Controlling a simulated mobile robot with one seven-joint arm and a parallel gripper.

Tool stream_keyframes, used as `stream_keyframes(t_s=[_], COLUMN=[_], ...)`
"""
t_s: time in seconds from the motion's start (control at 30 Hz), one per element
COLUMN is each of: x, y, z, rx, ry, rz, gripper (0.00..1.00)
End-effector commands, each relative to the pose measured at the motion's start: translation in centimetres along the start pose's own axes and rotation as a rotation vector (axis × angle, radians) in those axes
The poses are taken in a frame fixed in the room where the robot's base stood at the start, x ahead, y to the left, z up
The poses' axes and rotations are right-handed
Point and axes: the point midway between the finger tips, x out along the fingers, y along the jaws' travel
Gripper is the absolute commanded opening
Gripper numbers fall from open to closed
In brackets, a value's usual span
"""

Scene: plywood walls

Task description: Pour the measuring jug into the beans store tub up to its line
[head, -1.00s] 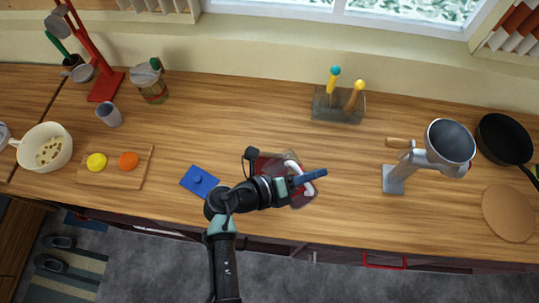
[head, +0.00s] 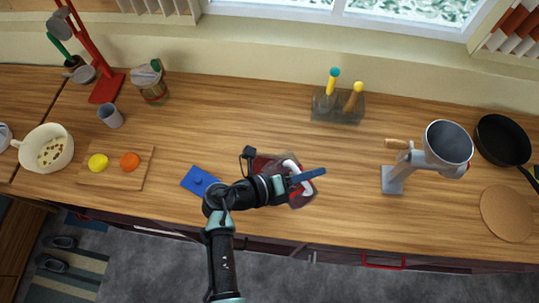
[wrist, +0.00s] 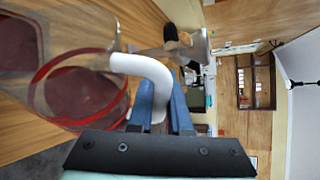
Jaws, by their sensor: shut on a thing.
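My gripper (head: 306,178) is shut on the white handle (wrist: 153,78) of the clear measuring jug (wrist: 119,113), near the counter's front edge. The jug has a red band, and dark red contents show through its side. In the head view the jug is partly behind my gripper; how far it tilts is hard to tell. A clear container with dark red contents (wrist: 18,45), seemingly the beans store tub, is at the left edge of the wrist view. My arm hides much of this area in the head view. A blue square lid (head: 197,181) lies to the left.
A cutting board (head: 118,178) with yellow and orange pieces and a cream pot (head: 45,148) are left. A utensil holder (head: 338,107) stands behind. A grey machine with a bowl (head: 447,144), a black pan (head: 502,140) and a cork mat (head: 508,213) are right. The middle counter is clear.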

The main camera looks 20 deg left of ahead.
Motion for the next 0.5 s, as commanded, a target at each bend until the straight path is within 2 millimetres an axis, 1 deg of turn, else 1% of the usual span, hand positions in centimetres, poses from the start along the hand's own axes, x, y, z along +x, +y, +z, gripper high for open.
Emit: stream_keyframes(t_s=[0.5], x=[-0.22], y=[-0.23], z=[0.52], rx=[-0.027], ry=[0.004], rz=[-0.012], gripper=[0.00])
